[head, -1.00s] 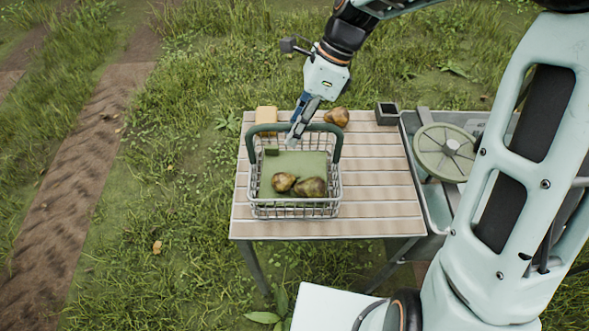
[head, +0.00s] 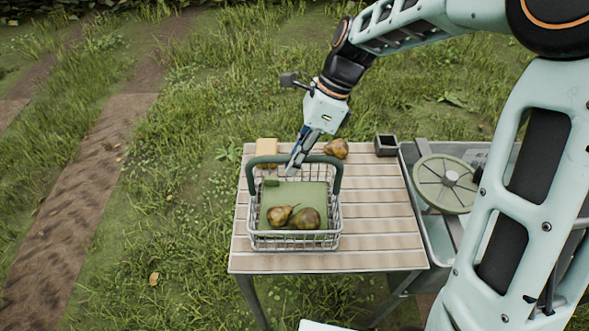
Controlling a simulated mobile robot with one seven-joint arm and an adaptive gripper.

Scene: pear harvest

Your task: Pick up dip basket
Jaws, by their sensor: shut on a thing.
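The dip basket (head: 296,240) is a wire basket with a thick green handle (head: 254,178) arching over it. It stands on the slatted table or just above it; I cannot tell which. Two brownish-green pears (head: 305,218) lie on a green liner (head: 312,195) inside. My gripper (head: 293,168) reaches down from above and is shut on the basket's handle near the middle of its top bar. The fingertips partly cover the handle there.
A yellow block (head: 267,148), a loose pear (head: 337,149) and a small dark square pot (head: 386,145) stand along the table's far edge. The table's right half (head: 380,210) is clear.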

